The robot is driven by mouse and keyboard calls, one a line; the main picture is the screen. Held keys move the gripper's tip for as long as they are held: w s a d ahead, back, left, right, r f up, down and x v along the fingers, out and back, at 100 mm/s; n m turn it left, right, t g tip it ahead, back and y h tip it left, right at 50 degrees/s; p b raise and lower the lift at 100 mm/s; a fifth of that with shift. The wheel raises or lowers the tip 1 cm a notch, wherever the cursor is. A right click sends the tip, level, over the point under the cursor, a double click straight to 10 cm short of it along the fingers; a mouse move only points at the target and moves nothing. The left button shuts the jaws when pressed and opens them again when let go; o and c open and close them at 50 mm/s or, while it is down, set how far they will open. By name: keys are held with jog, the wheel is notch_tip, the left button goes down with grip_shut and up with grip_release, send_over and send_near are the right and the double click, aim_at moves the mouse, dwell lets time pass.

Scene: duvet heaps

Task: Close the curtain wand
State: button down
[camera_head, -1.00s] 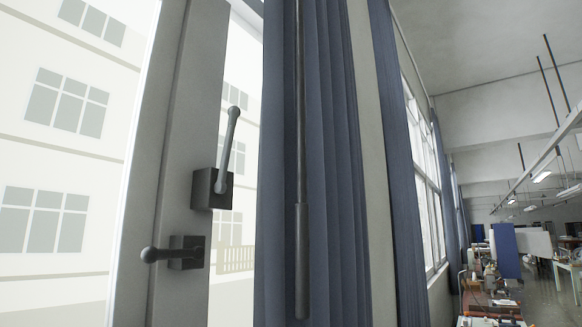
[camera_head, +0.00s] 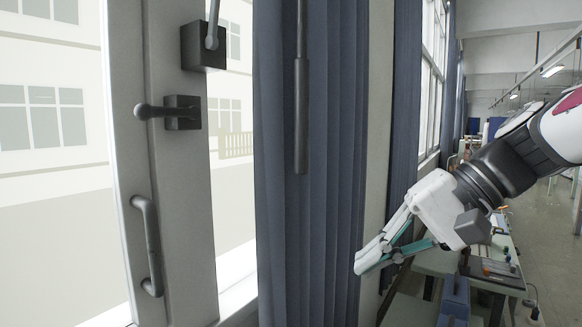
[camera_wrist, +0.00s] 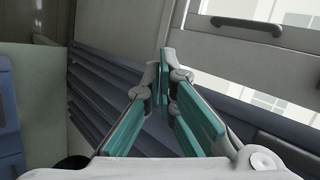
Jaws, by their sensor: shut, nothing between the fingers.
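The curtain wand (camera_head: 301,110) is a dark thin rod with a thicker lower grip. It hangs upright in front of the bunched blue curtain (camera_head: 335,200) in the head view. My gripper (camera_head: 360,264) is to the right of the wand and lower than its bottom end, apart from it. In the wrist view my gripper (camera_wrist: 165,62) shows its teal-lined fingers together at the tips, with nothing held. The curtain's folds (camera_wrist: 105,95) lie beyond the fingers there.
Left of the curtain, a grey window frame (camera_head: 180,230) carries a lever handle (camera_head: 182,112) and a pull handle (camera_head: 148,245). A second blue curtain (camera_head: 405,110) hangs farther right. Cluttered worktables (camera_head: 490,265) stand behind my arm.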

jog(key=w+d+r+t+y+b, duration=0.1)
jog(key=w+d+r+t+y, duration=0.1)
jog(key=w+d+r+y, duration=0.45)
jog(key=w+d+r+t+y, duration=0.1)
jog(key=w+d+r, duration=0.2)
jog(key=w, duration=0.6)
jog(key=s+a+p+x, duration=0.1)
jog(key=s+p+x, duration=0.2)
jog(key=x, duration=1)
jog(key=shift+r+p, duration=0.4)
jog(key=shift+p, duration=0.25)
